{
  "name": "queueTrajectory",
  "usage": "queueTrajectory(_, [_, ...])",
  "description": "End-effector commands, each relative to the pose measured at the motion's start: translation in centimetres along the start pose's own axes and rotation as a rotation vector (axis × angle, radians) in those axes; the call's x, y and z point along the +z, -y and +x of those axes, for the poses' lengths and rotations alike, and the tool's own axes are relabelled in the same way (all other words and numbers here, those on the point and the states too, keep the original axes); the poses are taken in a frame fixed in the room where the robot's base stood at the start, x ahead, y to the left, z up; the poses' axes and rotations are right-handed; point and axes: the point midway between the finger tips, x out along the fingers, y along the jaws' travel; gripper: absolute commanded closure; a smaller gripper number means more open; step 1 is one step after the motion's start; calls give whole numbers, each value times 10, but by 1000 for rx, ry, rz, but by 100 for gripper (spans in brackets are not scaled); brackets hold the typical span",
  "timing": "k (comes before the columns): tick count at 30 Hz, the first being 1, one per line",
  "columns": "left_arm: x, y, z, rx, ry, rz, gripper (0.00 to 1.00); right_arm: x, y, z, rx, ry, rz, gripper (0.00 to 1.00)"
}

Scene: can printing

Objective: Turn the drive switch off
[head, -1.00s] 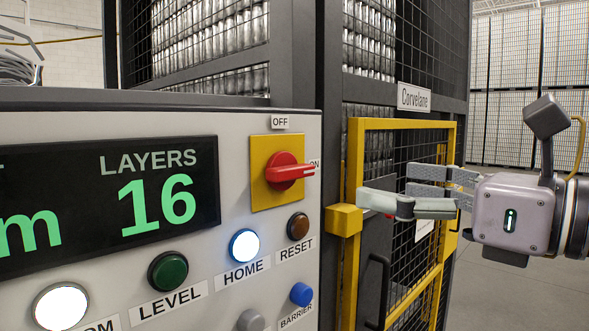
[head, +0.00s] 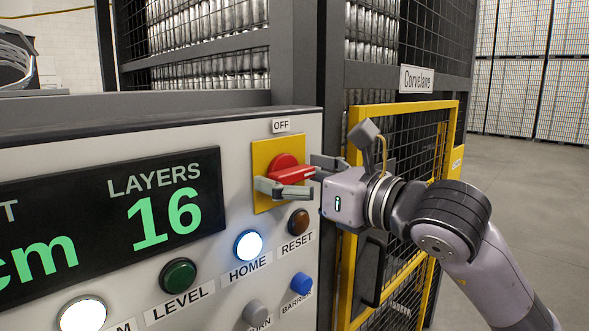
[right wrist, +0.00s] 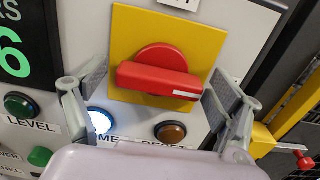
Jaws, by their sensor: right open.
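The drive switch is a red rotary handle (head: 288,170) on a yellow plate (head: 263,203). Its handle points right, toward the ON side, and the OFF label (head: 281,126) is above the plate. My right gripper (head: 290,178) is at the switch, open, with one finger below the handle and the other behind its right end. In the right wrist view, the red handle (right wrist: 158,78) lies between the two spread fingers, with a gap on each side. The ON label is hidden in the head view. My left gripper is not in view.
The panel carries a display (head: 110,210) reading LAYERS 16. Lit HOME (head: 248,245), brown RESET (head: 299,222), green LEVEL (head: 178,275) and blue BARRIER (head: 301,283) buttons sit close below the switch. A yellow-framed mesh gate (head: 400,110) stands to the right.

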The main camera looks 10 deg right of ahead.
Motion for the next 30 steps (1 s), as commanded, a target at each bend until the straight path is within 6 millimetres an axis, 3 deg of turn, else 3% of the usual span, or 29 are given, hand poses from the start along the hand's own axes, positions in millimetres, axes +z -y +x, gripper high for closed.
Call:
queueTrajectory(6, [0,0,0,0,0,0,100,0,0,0,0,0,0,14])
queueTrajectory(27, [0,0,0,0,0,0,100,0,0,0,0,0,0,61])
queueTrajectory(30, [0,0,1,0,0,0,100,0,0,0,0,0,-1,62])
